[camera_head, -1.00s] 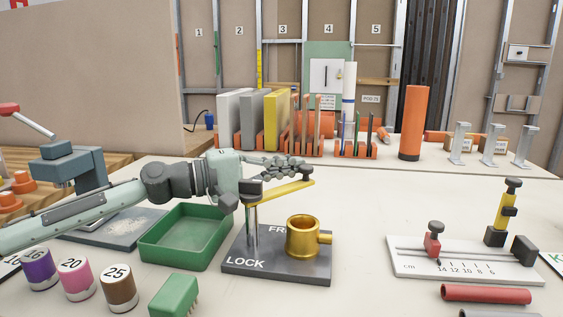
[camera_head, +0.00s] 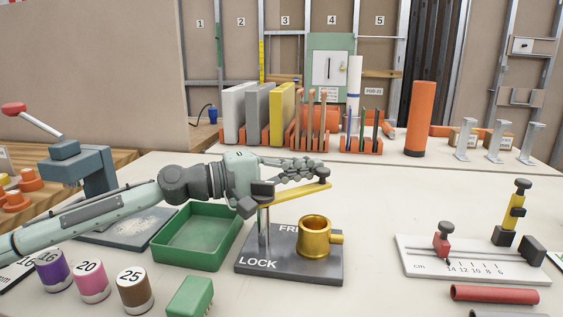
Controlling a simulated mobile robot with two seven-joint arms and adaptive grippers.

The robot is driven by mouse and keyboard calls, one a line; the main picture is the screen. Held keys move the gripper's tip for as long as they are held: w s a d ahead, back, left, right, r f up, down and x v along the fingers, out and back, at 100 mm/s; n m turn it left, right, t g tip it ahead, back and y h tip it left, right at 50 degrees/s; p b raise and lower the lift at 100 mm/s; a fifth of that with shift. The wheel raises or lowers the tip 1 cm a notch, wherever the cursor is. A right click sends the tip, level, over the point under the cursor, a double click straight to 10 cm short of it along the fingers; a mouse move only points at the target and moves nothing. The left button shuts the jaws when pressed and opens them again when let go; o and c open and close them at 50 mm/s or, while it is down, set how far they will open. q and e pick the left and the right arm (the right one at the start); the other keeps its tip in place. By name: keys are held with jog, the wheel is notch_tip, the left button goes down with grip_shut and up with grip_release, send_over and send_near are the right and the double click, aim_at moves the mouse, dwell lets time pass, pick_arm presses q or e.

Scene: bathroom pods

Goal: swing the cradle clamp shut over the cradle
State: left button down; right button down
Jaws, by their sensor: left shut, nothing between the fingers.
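The brass cradle (camera_head: 314,240) is an open cup with a side stub on a dark base (camera_head: 262,262) marked LOCK and partly hidden "FR…". A post (camera_head: 264,232) left of the cup carries the yellow clamp arm (camera_head: 296,194), which points right and back, with a dark knob (camera_head: 324,175) at its end. In the picture the clamp arm lies above and behind the cup, not down on it. My left gripper (camera_head: 320,167) is shut and empty, just behind the clamp arm, its fingertips close to the knob. Contact is hard to tell. My right gripper is not in view.
A green tray (camera_head: 194,263) stands left of the base, under my left arm. Numbered spools (camera_head: 133,290) and a green block (camera_head: 190,297) are in front. A measuring fixture (camera_head: 470,265) and a red tube (camera_head: 494,294) lie right. The bench between base and fixture is clear.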

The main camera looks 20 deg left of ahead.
pick_arm(q)
jog(key=shift+a, duration=0.15)
jog(key=v, duration=1.1)
jog(key=shift+s+a, duration=0.25)
jog(key=shift+s, duration=0.05)
dwell(0.4)
